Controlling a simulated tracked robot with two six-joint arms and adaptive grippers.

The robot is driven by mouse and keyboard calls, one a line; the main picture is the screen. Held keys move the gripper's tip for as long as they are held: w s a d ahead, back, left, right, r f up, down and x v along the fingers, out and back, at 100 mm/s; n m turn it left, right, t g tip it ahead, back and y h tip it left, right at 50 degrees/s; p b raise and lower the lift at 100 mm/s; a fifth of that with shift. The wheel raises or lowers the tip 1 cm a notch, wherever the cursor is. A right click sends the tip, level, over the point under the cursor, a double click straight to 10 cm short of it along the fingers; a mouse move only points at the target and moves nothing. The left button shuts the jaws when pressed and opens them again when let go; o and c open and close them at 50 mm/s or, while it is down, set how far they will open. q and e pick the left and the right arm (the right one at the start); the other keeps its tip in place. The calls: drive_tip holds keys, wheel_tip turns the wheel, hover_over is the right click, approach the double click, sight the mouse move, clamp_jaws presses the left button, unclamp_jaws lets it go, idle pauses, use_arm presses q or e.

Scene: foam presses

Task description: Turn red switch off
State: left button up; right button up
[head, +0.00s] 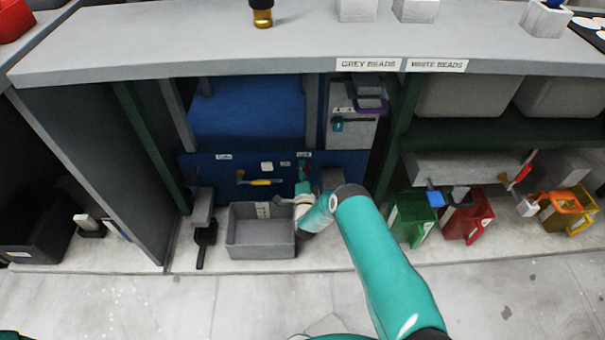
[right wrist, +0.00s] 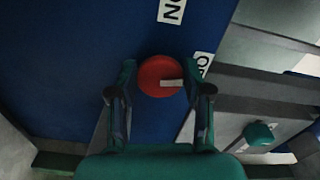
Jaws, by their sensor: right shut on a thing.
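The red switch (right wrist: 155,76) is a round red knob with a pale pointer bar, on a blue panel (head: 235,165). In the right wrist view its bar points right, toward a partly hidden label (right wrist: 203,64). Another label (right wrist: 172,10), seen turned, shows the letters O and N above it. My right gripper (right wrist: 158,88) has its two fingers on either side of the knob, shut on it. In the head view my right gripper (head: 304,186) is at the panel and mostly covers the switch. My left gripper is not in view.
A grey bin (head: 260,238) stands below the panel, left of my right arm. A yellow-handled lever (head: 262,182) is on the panel to the left. A green knob (right wrist: 258,133) is at lower right in the wrist view. Green (head: 398,213) and red (head: 480,222) containers stand right.

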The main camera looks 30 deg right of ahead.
drive_tip(key=shift+m+b, duration=0.35)
drive_tip(key=shift+m, duration=0.85)
drive_tip(key=o, duration=1.1)
drive_tip(key=shift+f, duration=0.1)
drive_tip(key=shift+o, duration=0.2)
drive_tip(key=v, duration=1.2)
